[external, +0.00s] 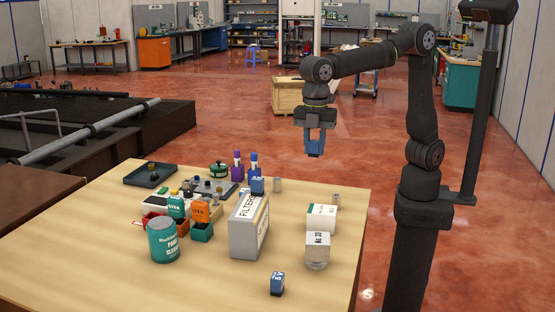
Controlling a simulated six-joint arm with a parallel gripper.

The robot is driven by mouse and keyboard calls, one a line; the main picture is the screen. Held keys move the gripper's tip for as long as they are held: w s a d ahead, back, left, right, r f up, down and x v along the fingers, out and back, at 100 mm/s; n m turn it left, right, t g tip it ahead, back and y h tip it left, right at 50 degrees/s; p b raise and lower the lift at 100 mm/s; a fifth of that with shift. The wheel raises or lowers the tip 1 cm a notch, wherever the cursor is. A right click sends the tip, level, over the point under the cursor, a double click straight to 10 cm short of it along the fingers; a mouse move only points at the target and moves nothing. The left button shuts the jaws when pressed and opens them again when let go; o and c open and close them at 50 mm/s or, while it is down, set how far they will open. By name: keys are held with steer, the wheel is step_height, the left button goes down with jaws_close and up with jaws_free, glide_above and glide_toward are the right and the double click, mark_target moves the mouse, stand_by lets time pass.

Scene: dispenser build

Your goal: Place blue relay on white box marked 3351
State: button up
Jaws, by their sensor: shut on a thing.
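My gripper (317,143) hangs above the far right edge of the table, well clear of its surface. It is shut on a blue relay (315,151), which is partly hidden by the fingers. A white box (318,238) with dark lettering sits on a clear jar-like thing at the right of the table. Another white box (322,218) with a green end stands just behind it. The number 3351 cannot be read clearly on either. Another blue block with white marks (277,284) stands at the table's front, and one more (257,185) shows at the top of the filter box.
A tall grey-white filter box (246,228) stands mid-table. A teal can (163,240), green and orange blocks, purple and blue bottles and a black tray (151,175) crowd the left and back. Small metal cylinders (277,185) stand near the back right. The front left tabletop (90,240) is clear.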

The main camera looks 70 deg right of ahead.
glide_above(323, 209)
step_height(323, 209, down, 6)
steer(key=shift+w+f, duration=0.1)
steer(key=shift+f, duration=0.15)
steer(key=shift+a+f, duration=0.1)
steer(key=shift+f, duration=1.95)
steer(key=shift+f, duration=0.15)
steer(key=o, duration=0.9)
steer(key=shift+o, duration=0.2)
step_height(323, 209, up, 12)
steer(key=shift+r, duration=0.2)
